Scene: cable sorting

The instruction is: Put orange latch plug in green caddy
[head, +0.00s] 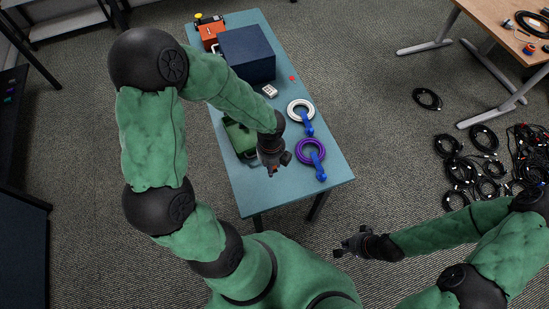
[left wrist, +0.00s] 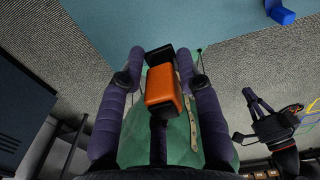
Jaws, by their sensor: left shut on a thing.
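The orange latch plug (left wrist: 165,84) is between the fingers of my left gripper (left wrist: 160,68) in the left wrist view, and they are shut on it. In the head view my left gripper (head: 272,163) is above the near part of the table, to the right of the green caddy (head: 240,138). The caddy stands at the table's left edge, partly hidden by my left arm. My right gripper (head: 350,241) is open and empty, off the table's near right side. It also shows in the left wrist view (left wrist: 244,116).
The blue-grey table (head: 243,185) also holds a white cable coil (head: 291,108) and a purple one (head: 299,147), each with a blue piece. A dark blue box (head: 248,55) and an orange-red caddy (head: 209,33) stand at the back. Black cables lie on the floor right.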

